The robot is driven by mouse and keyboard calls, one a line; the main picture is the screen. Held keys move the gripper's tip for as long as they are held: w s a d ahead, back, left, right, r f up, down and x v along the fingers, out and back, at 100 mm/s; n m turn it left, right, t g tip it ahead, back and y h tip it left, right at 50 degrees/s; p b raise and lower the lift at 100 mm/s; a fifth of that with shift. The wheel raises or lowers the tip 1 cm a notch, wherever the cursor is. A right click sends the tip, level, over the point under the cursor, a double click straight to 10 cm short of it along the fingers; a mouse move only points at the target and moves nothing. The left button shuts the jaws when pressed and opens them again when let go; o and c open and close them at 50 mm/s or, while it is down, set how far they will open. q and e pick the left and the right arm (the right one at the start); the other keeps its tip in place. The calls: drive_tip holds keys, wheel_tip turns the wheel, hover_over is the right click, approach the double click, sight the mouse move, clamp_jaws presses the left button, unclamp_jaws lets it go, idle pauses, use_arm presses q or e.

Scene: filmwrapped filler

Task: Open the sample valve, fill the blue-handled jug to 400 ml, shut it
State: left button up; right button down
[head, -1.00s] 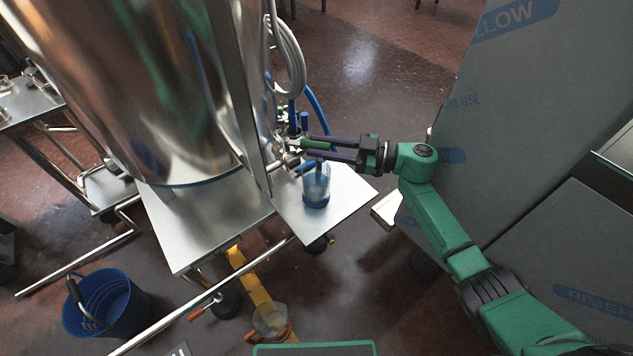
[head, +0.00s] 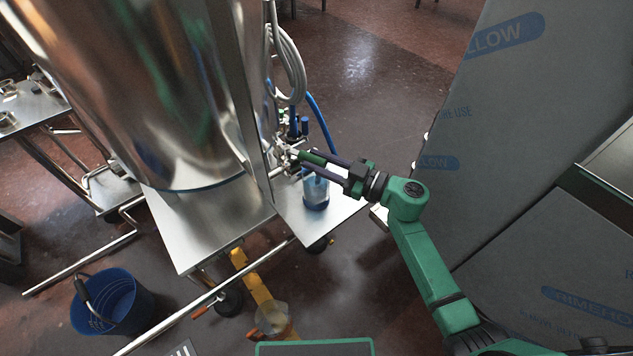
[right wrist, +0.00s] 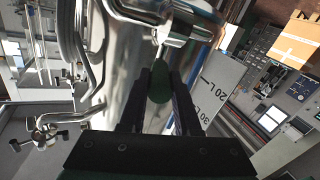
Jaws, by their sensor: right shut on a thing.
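The sample valve (head: 284,154) sits low on the right side of the big steel tank (head: 150,90). Its green handle (head: 313,158) points right and toward me. My right gripper (head: 308,163) is shut on this handle; in the right wrist view the handle (right wrist: 160,84) lies between the two dark fingers (right wrist: 160,95). The blue-handled jug (head: 317,192), clear with blue at its base, stands upright on the steel shelf (head: 340,212) below the gripper, partly hidden by the fingers. I cannot read its level or see a stream. My left gripper is out of view.
A blue hose (head: 322,125) curves behind the valve. A tall grey film-wrapped panel (head: 530,130) stands close to my right arm. A blue bucket (head: 112,302) and a jug with orange (head: 273,320) are low in front. Open floor lies behind the shelf.

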drive_tip(key=shift+s+a+m+t+h+b, duration=0.4)
drive_tip(key=shift+m+t+h+b, duration=0.3)
drive_tip(key=shift+m+t+h, duration=0.15)
drive_tip(key=shift+s+a+m+t+h+b, duration=0.3)
drive_tip(key=shift+s+m+t+h+b, duration=0.1)
drive_tip(key=shift+m+t+h+b, duration=0.45)
drive_tip(key=shift+s+a+m+t+h+b, duration=0.4)
drive_tip(key=shift+m+t+h+b, duration=0.25)
drive_tip(key=shift+t, duration=0.35)
drive_tip(key=c, duration=0.6)
unclamp_jaws()
drive_tip(key=v, duration=1.4)
drive_tip(key=shift+s+d+b, duration=0.1)
drive_tip(key=shift+s+b, duration=0.1)
drive_tip(key=shift+b, duration=0.1)
